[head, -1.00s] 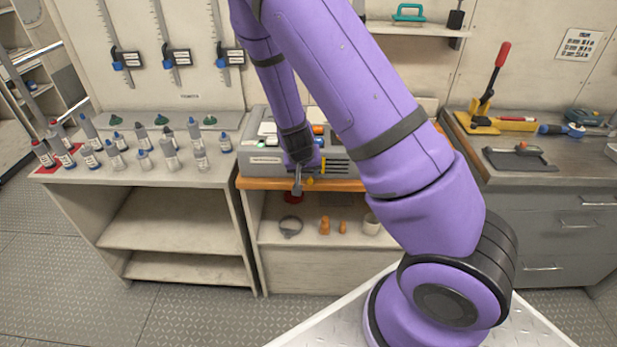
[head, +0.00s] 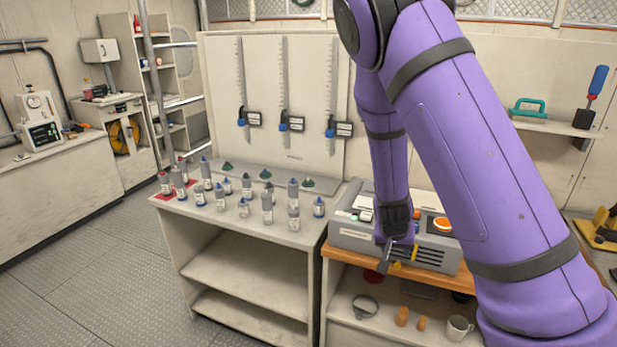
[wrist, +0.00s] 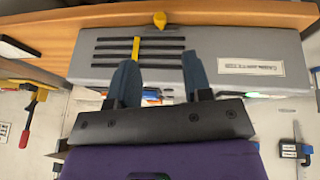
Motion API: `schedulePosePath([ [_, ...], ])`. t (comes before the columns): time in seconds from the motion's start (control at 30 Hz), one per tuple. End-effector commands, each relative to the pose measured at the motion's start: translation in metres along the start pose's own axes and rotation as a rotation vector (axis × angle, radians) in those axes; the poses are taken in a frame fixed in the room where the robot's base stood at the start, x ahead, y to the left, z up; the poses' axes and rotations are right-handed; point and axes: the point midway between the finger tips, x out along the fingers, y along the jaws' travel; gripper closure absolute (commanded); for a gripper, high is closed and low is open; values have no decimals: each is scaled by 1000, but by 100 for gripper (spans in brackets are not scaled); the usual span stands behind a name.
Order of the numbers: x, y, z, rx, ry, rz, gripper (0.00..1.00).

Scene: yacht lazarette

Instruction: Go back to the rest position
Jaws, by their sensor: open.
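My gripper (head: 388,252) hangs at the end of my purple arm, in front of the grey slotted case on the orange-topped bench. In the wrist view its two dark blue fingers (wrist: 158,78) stand apart with nothing between them. The grey case (head: 362,237) lies beyond the fingers; in the wrist view its face (wrist: 215,50) shows dark slots, a yellow strip and a white label. I cannot tell from the pictures whether the fingers touch the case.
A bench with several bottles (head: 267,208) stands to the left of the case. A shelf below holds a ring clamp (head: 365,306), small orange pieces (head: 402,316) and a white mug (head: 459,327). Calipers (head: 285,90) hang behind. Open floor (head: 90,265) lies at the left.

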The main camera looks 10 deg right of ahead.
Motion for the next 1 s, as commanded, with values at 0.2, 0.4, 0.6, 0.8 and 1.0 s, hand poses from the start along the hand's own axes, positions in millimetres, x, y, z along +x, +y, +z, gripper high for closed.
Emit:
schedulePosePath([
  [0.2,-27,-3,-2,5,-34,-63,55],
  [0.4,-81,-3,-1,-11,-89,-175,55],
  [0.6,-139,5,1,-51,-114,-277,55],
  [0.8,-197,20,7,-108,-114,-361,55],
  [1.0,-252,42,19,-176,-88,-420,55],
])
